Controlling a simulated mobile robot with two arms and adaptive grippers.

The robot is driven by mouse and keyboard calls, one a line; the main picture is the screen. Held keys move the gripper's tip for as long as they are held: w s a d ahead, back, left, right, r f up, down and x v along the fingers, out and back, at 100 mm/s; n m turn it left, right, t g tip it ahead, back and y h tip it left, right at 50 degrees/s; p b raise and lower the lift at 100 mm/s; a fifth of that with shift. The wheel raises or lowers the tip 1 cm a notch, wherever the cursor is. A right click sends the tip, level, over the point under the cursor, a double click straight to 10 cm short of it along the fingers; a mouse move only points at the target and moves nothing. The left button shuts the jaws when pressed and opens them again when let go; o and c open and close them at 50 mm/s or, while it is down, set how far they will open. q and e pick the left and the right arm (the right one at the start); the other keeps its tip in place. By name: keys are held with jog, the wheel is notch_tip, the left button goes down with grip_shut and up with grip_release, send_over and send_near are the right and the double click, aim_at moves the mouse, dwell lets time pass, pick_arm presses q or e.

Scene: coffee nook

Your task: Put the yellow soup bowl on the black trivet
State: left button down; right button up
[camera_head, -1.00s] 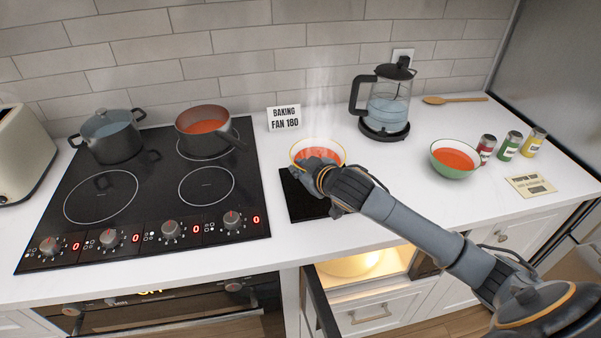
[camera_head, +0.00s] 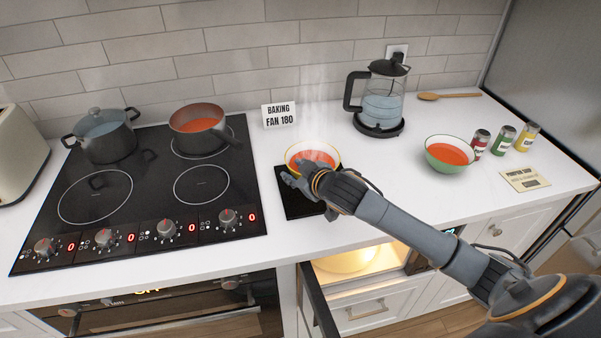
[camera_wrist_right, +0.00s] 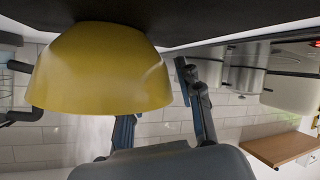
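The yellow soup bowl (camera_head: 326,150) holds steaming red soup and stands upright on the back part of the black trivet (camera_head: 297,206). In the right wrist view, which is upside down, the yellow bowl (camera_wrist_right: 98,72) rests on a dark surface. My right gripper (camera_head: 296,183) is at the bowl's near left side in the head view and partly covers it. In the wrist view its fingers (camera_wrist_right: 160,108) are spread, with a gap between the bowl and one finger; the other finger's tip is hidden by the bowl. My left gripper is not in view.
A green bowl of soup (camera_head: 449,154), several small cans (camera_head: 503,140) and a glass kettle (camera_head: 381,105) stand to the right. The cooktop (camera_head: 135,190) with a pot and pan is left. Below, a lit compartment (camera_head: 360,262) is open, its door (camera_head: 318,300) sticking out.

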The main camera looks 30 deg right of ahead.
jog(key=b+v, duration=0.1)
jog(key=v, duration=1)
jog(key=shift+s+r, duration=0.25)
jog(key=shift+s, duration=0.25)
jog(key=shift+d, duration=0.1)
